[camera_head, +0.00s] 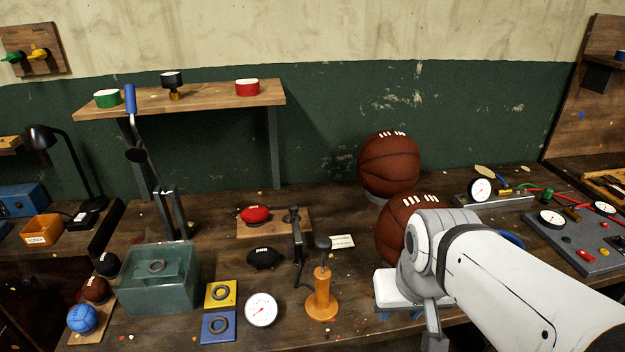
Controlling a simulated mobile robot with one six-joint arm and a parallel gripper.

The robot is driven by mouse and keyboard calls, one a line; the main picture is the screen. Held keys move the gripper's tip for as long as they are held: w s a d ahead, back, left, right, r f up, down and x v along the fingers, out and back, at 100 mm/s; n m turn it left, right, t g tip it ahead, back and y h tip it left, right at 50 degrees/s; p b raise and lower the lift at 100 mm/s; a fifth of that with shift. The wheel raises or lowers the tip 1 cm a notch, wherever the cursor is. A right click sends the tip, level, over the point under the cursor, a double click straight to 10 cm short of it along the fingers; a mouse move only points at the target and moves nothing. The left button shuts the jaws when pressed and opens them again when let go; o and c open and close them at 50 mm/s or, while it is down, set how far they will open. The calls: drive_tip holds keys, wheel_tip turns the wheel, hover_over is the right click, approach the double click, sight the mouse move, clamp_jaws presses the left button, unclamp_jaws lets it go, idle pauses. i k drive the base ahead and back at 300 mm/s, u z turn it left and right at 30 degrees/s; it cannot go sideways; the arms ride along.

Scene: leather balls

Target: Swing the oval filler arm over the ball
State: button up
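A small red oval ball (255,215) with white laces lies on a wooden board (280,226) on the bench. A black oval ball (265,258) lies just in front of it. A dark upright post with a knobbed top (296,232), which looks like the oval filler arm, stands at the right end of the board. It is beside the balls and not visibly over either. My gripper (433,338) points down at the bottom edge, right of the post and well apart from it. Its fingertips are cut off, so its opening cannot be seen.
An orange stand with a black knob (321,295) and a white gauge (261,310) stand in front of the post. A green translucent tank (158,280) is at left.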

sight(293, 208)
drive_tip(key=z, duration=0.25)
drive_tip(key=k, duration=1)
drive_tip(key=u, duration=0.5)
drive_tip(key=i, duration=1.5)
drive_tip(key=u, duration=0.05)
